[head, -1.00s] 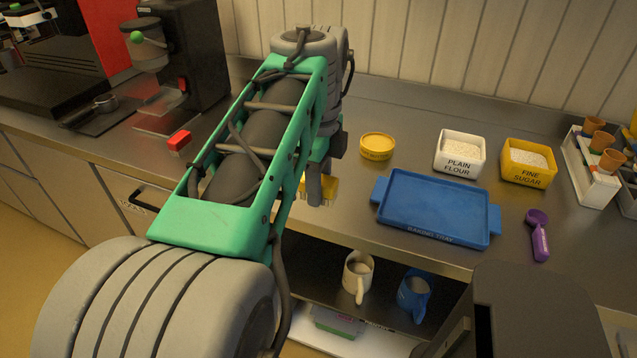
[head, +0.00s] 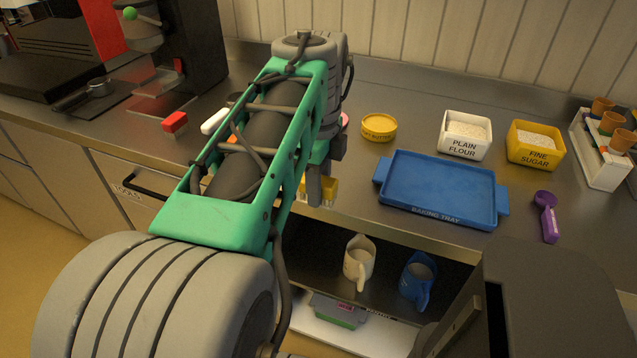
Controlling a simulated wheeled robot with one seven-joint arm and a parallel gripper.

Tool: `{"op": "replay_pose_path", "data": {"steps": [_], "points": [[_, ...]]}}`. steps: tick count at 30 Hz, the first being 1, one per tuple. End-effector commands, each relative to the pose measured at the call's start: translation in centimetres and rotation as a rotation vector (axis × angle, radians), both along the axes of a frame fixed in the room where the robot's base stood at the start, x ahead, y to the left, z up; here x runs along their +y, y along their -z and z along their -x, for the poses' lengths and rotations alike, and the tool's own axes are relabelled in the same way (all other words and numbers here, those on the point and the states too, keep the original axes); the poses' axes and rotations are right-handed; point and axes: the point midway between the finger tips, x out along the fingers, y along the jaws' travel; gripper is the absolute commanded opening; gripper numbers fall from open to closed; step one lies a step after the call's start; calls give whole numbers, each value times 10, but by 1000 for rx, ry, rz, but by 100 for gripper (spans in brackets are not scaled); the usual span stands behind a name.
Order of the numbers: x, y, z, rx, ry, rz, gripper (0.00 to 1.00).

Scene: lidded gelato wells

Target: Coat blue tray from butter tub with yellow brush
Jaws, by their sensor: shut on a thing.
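The blue baking tray (head: 440,187) lies flat on the steel counter at right of centre, empty as far as I see. The round yellow butter tub (head: 379,127) stands behind the tray's left end; whether it is lidded is hard to tell. My gripper (head: 318,188) is shut on the yellow brush (head: 330,189), near the counter's front edge, left of the tray and apart from it. The arm and fingers hide part of the brush, and its bristles are not clear.
Plain flour (head: 465,135) and fine sugar (head: 535,145) containers stand behind the tray. A purple scoop (head: 548,217) lies to its right. Mugs (head: 359,262) sit on the shelf below. A red block (head: 175,122) and a white item (head: 214,121) are left of my arm.

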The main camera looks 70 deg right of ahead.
Motion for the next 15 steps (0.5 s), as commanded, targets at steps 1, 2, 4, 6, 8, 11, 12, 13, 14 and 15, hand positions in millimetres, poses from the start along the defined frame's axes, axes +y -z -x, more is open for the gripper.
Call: {"op": "replay_pose_path", "data": {"steps": [1,2,4,6,8,11,12,13,14,15], "points": [[0,5,0,0,0,0,0],[0,7,0,0,0,0,0],[0,11,0,0,0,-1,0],[0,16,0,0,0,-1,0],[0,19,0,0,0,-1,0],[0,25,0,0,0,0,0],[0,28,0,0,0,0,0],[0,29,0,0,0,0,0],[0,31,0,0,0,0,0],[0,34,0,0,0,0,0]]}}
